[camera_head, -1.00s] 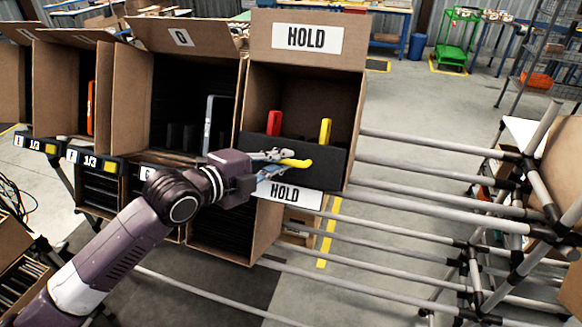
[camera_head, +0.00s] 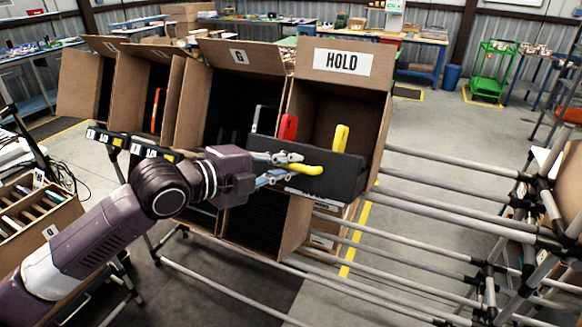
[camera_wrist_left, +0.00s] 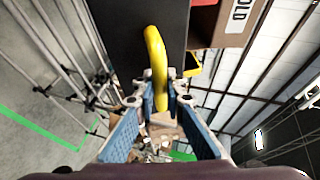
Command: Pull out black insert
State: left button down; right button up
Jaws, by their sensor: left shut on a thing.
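The black insert (camera_head: 342,182) is a dark panel at the mouth of the HOLD carton (camera_head: 376,75), slanting down to the right. It covers much of the carton's lower front label. A yellow handle (camera_head: 310,170) sticks out from its front. My left gripper (camera_head: 296,168) is shut on this handle. In the left wrist view the fingers (camera_wrist_left: 159,88) close around the lower part of the yellow handle (camera_wrist_left: 153,45), with the black insert (camera_wrist_left: 118,28) behind it. A red piece (camera_head: 288,128) and a yellow piece (camera_head: 341,138) rise at the insert's top edge. My right gripper is not in view.
An open carton marked 6 (camera_head: 232,50) stands close on the left, with more cartons beyond. Grey rack rails (camera_head: 450,158) run to the right of the HOLD carton. Open floor (camera_head: 430,110) lies behind the rails.

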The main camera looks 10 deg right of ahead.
pick_arm(q)
jog(key=shift+s+a+r, duration=0.15)
jog(key=shift+s+r, duration=0.05)
jog(key=shift+s, duration=0.25)
jog(key=shift+s+a+r, duration=0.15)
jog(key=shift+s+a, duration=0.15)
jog(key=shift+s, duration=0.05)
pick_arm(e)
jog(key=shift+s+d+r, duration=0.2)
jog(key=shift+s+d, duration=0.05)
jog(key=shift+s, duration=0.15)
pick_arm(q)
jog(key=c, duration=2)
grip_release()
jog(key=shift+o, duration=0.2)
jog(key=v, duration=1.2)
jog(key=shift+w, duration=0.15)
